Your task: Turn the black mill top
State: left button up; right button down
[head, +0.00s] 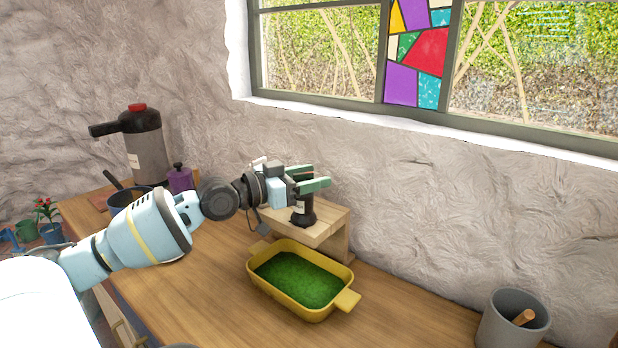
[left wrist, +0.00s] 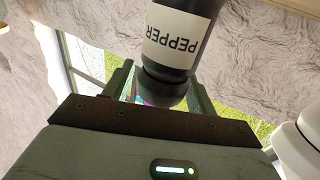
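The black pepper mill (head: 303,212) stands upright on a small wooden shelf (head: 325,229) against the wall. In the left wrist view the mill (left wrist: 178,36) shows inverted with a white PEPPER label, and its dark top (left wrist: 162,88) lies between my two fingers. My left gripper (head: 312,179), with green fingers, is level with the mill's top and reaches around it from the left. The fingers (left wrist: 160,85) look spread, with a narrow gap beside the top on one side. The gripper hides most of the top in the head view. My right gripper is out of view.
A yellow dish (head: 342,299) with a green filling stands in front of the shelf. A grey pot (head: 513,325) holding a wooden handle is at the right. A dark dispenser (head: 146,150) and a purple pot (head: 180,180) stand behind my left arm.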

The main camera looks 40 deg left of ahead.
pick_arm(q)
jog(key=shift+o, duration=0.3)
jog(key=shift+s, duration=0.1)
jog(key=shift+v, duration=1)
jog(key=shift+b+v, duration=0.3)
jog(key=shift+v, duration=2.55)
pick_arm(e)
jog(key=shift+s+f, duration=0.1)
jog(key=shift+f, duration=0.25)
pick_arm(q)
jog(key=shift+a, duration=0.1)
